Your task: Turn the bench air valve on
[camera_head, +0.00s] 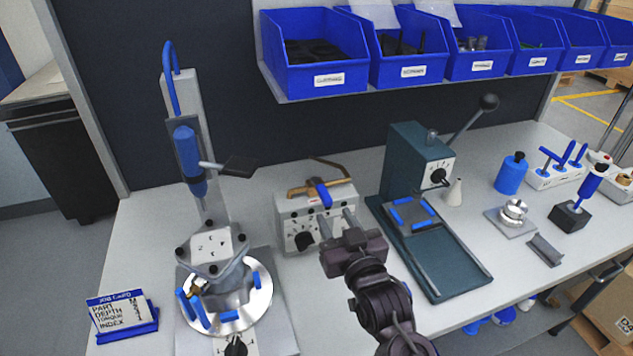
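The bench air valve appears as a brass body (302,190) with a blue lever (323,194) on top of a light grey box (290,220). The lever points toward the front of the bench, across the line of the brass body. A black knob (304,240) is on the box's front face. My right gripper (337,221) is just in front of the box, below and slightly right of the lever's end. Its two fingers are apart with nothing visible between them; whether they touch the box is unclear. My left gripper is out of view.
A press with a round plate (262,290) stands left, and a dark green press (408,165) stands close on the right. Blue bins (315,75) hang on a shelf above. A job card holder (124,316) sits front left. Small tools crowd the right end.

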